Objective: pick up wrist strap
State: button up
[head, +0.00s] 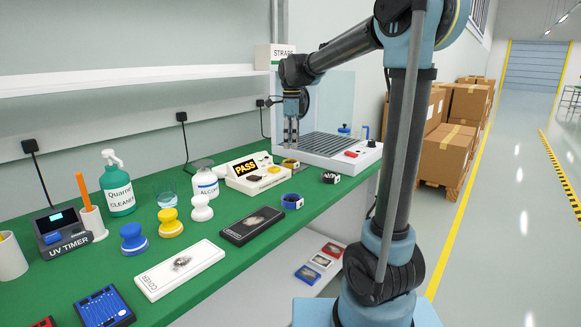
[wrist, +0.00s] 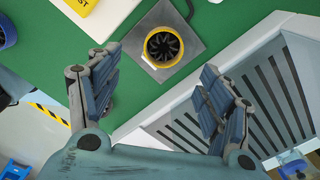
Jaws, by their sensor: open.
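A yellow band with a dark coil inside, which looks like a wrist strap (wrist: 151,57), lies on a small grey plate (wrist: 190,50) on the green bench. In the head view the yellow strap (head: 290,164) is just below my gripper (head: 291,142). My gripper (wrist: 158,92) is open and empty, pointing down. In the wrist view the strap sits beyond the fingertips, roughly centred between them and apart from both. Two similar coiled bands, one blue (head: 292,202) and one dark with a white tag (head: 330,178), lie nearer the bench's front edge.
A white slotted unit (head: 340,150) stands close right of the strap, its raised edge near my right finger. A PASS tester (head: 257,174) stands to the left. An alcohol bottle (head: 204,184) and a dark case (head: 252,225) are further left. A shelf (head: 130,78) runs above the bench.

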aim_at(292, 161)
jog(key=shift+f, duration=1.5)
jog(key=shift+w+f, duration=0.15)
jog(key=shift+f, duration=1.15)
jog(key=shift+w+f, duration=0.1)
jog(key=shift+f, duration=1.15)
jog(key=shift+c, duration=0.2)
jog(key=c, duration=1.1)
jog(key=shift+r, duration=0.15)
jog(key=shift+c, duration=0.3)
